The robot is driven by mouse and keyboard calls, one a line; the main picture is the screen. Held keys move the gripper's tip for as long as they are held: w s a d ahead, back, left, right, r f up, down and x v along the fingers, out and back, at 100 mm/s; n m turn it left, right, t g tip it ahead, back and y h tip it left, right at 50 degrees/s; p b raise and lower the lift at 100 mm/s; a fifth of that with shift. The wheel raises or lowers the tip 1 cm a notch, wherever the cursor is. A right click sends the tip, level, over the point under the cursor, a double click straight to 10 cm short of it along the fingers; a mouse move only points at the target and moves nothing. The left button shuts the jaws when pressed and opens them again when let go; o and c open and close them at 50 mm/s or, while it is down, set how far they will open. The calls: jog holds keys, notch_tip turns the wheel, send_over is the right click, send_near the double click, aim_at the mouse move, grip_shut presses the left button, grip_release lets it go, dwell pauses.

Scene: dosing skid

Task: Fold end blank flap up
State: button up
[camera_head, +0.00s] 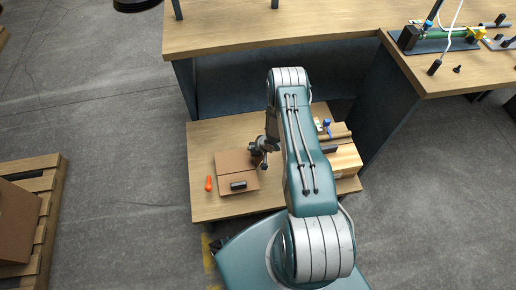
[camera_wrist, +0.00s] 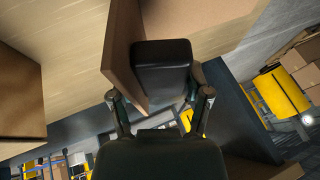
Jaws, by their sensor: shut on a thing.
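The brown cardboard blank (camera_head: 236,162) lies on a low wooden table, with a fold line across it. My gripper (camera_head: 263,150) is at its right edge, partly covered by my arm. In the wrist view a brown cardboard flap (camera_wrist: 122,60) stands between the fingers of my gripper (camera_wrist: 142,85), tilted in the picture. The gripper is shut on the flap. A black block-like part lies against the flap's right face; I cannot tell how much of the flap's edge it hides.
A dark block (camera_head: 238,185) sits on the blank's near part. An orange tool (camera_head: 208,184) lies left of the blank. A wooden box (camera_head: 345,160) stands right of my arm. A large workbench (camera_head: 280,28) rises behind. A pallet with a carton (camera_head: 16,220) is on the floor at left.

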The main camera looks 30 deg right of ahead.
jog(key=shift+w+a+f+n+g+h, duration=0.1)
jog(key=shift+w+a+n+g+h, duration=0.1)
jog(key=shift+a+h, duration=0.6)
jog(key=shift+w+a+n+g+h, duration=0.2)
jog(key=shift+a+h, duration=0.35)
jog(key=shift+h, duration=0.35)
jog(key=shift+w+a+h, duration=0.1)
jog(key=shift+a+h, duration=0.1)
jog(key=shift+h, duration=0.1)
jog(key=o, duration=1.3)
jog(key=shift+a, duration=0.1)
jog(key=shift+c, duration=0.2)
jog(key=v, duration=1.1)
jog(key=shift+r, duration=0.45)
jog(key=shift+a, duration=0.1)
